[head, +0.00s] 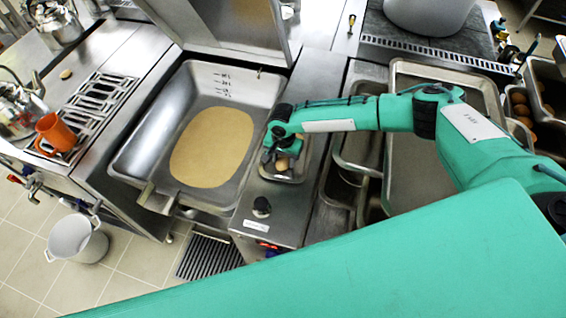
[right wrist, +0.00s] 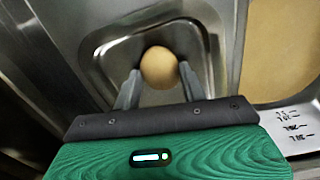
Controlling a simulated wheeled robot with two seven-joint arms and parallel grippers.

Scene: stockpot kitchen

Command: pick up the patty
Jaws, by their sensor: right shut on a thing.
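The patty (right wrist: 159,67) is a small, round, tan-brown piece. In the right wrist view it sits between the two fingers of my right gripper (right wrist: 158,88), which is shut on it. It also shows in the head view (head: 283,163), partly hidden by the gripper. My right gripper (head: 279,157) points down over a small metal tray (right wrist: 92,49) set on the steel counter. The patty is over this tray; whether it touches the tray floor I cannot tell. My left gripper is not in view.
Left of the gripper is a large steel pan (head: 140,150) with tan liquid. A round black knob (head: 262,206) stands in front. To the right are metal trays with raised rims (head: 400,66). An orange jug (head: 55,132) and a white pot (head: 76,240) are far left.

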